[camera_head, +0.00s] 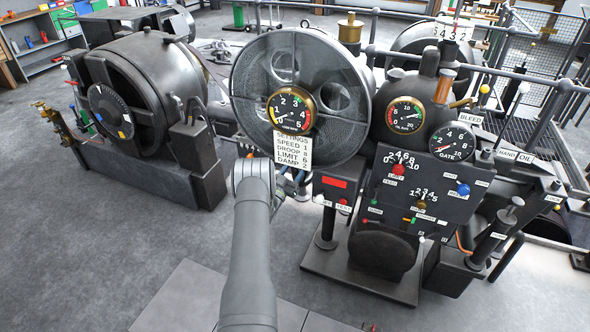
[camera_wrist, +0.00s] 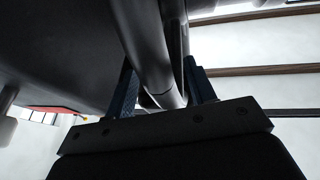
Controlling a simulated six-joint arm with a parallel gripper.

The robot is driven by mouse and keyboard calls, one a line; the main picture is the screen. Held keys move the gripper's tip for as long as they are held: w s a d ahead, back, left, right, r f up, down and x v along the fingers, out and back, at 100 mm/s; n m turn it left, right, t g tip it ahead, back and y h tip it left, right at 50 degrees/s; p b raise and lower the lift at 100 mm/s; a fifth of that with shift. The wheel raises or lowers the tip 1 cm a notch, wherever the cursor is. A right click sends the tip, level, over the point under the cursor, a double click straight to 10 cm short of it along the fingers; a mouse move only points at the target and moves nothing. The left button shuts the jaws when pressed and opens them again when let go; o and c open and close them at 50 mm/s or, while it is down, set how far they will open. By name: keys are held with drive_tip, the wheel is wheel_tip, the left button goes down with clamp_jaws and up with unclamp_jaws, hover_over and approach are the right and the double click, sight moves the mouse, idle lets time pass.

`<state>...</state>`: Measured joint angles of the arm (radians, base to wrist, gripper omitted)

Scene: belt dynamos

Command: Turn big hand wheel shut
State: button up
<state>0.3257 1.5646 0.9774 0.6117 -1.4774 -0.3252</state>
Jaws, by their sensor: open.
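My gripper (camera_wrist: 161,82) is open in the wrist view, with one dark blue finger on each side of a dark round bar (camera_wrist: 153,55). The bar runs up between the fingers and looks like part of a wheel rim or a pipe; I cannot tell which. Gaps show beside the bar, and I cannot tell whether a finger touches it. In the head view my arm comes up from the bottom, and its wrist hides the gripper below the settings plate. I cannot pick out the big hand wheel for certain in the head view.
A dark control panel (camera_head: 440,205) with knobs and levers is to the right. A dark dynamo (camera_head: 152,75) stands at the left. Open grey floor (camera_head: 90,260) lies at the lower left.

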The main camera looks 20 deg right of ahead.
drive_tip(key=shift+d, duration=0.15)
drive_tip(key=shift+c, duration=0.4)
clamp_jaws()
drive_tip(key=shift+w+r+y, duration=0.1)
drive_tip(key=shift+r+y, duration=0.6)
drive_tip(key=shift+r, duration=1.05)
drive_tip(key=shift+o, duration=0.4)
unclamp_jaws()
drive_tip(key=shift+r, duration=0.1)
